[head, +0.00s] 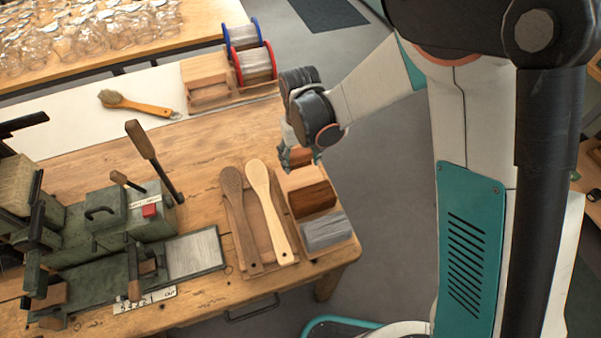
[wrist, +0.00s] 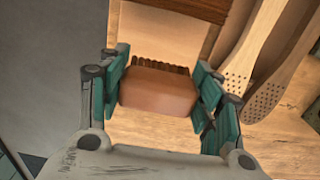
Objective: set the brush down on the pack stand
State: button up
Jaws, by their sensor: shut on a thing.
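My gripper (wrist: 160,92) is shut on a reddish-brown wooden block with dark bristles along its far edge, which I take for the brush (wrist: 158,93). In the head view the brush (head: 299,158) is partly hidden by my gripper (head: 301,150). It is over or near the back end of a light wooden stand (head: 300,178) at the table's right edge. This stand, apparently the pack stand, carries a dark brown bristle block (head: 312,199) and a grey one (head: 327,232). I cannot tell whether the brush touches the stand.
Two paddle-shaped wooden blanks (head: 268,210) lie on a holder left of the stand. A green machine (head: 105,225) fills the left side. Farther back are an orange-handled brush (head: 135,104), wire spools (head: 250,55) and glass jars (head: 85,40). Floor lies right of the table.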

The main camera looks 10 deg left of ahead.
aim_at(300, 154)
jog(key=shift+f+b, duration=0.8)
jog(key=shift+f, duration=2.4)
jog(key=shift+f, duration=0.1)
jog(key=o, duration=1.1)
notch_tip(300, 154, up, 12)
jog(key=p, duration=0.4)
